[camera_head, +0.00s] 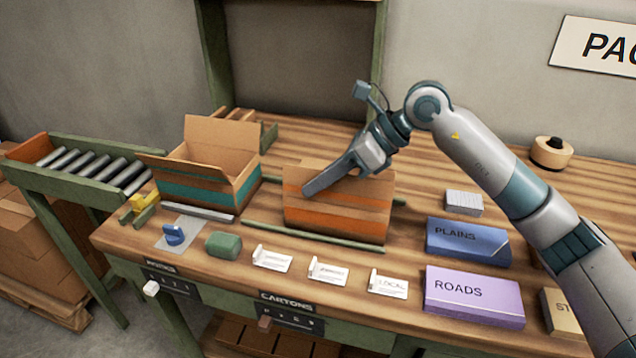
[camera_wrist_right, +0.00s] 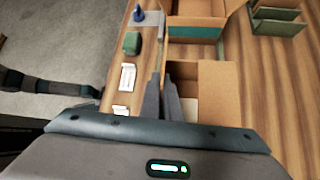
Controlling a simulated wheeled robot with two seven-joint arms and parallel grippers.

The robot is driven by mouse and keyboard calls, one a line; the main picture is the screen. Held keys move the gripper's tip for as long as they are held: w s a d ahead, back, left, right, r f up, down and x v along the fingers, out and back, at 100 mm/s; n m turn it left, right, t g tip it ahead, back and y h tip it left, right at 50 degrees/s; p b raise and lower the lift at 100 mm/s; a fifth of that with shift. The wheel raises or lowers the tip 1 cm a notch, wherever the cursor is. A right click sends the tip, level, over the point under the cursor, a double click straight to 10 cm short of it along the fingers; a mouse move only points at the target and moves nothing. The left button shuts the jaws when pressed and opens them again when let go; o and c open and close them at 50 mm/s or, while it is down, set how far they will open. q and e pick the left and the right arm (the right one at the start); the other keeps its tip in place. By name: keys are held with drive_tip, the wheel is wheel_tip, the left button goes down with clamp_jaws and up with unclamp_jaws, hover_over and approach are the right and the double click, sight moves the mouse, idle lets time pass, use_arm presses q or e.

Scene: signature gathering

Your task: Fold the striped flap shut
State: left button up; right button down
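The orange-striped carton (camera_head: 338,215) stands in the middle of the bench, its striped side facing me. In the right wrist view its plain cardboard panel (camera_wrist_right: 220,92) shows beside an opening with a pale item (camera_wrist_right: 190,108) inside. My right gripper (camera_head: 308,190) reaches in from the right. Its fingers lie close together, low across the carton's upper striped side, and look empty. In the right wrist view the fingers (camera_wrist_right: 161,90) cover the carton's near edge, so I cannot tell whether they touch the flap or its exact angle.
An open teal-striped carton (camera_head: 195,190) stands to the left, beside a roller conveyor (camera_head: 95,165). A green block (camera_head: 223,246), a blue stamp (camera_head: 174,234) and white cards (camera_head: 328,271) lie in front. Blue (camera_head: 467,240) and purple (camera_head: 473,295) boxes stand right.

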drive_tip(key=c, duration=2)
unclamp_jaws()
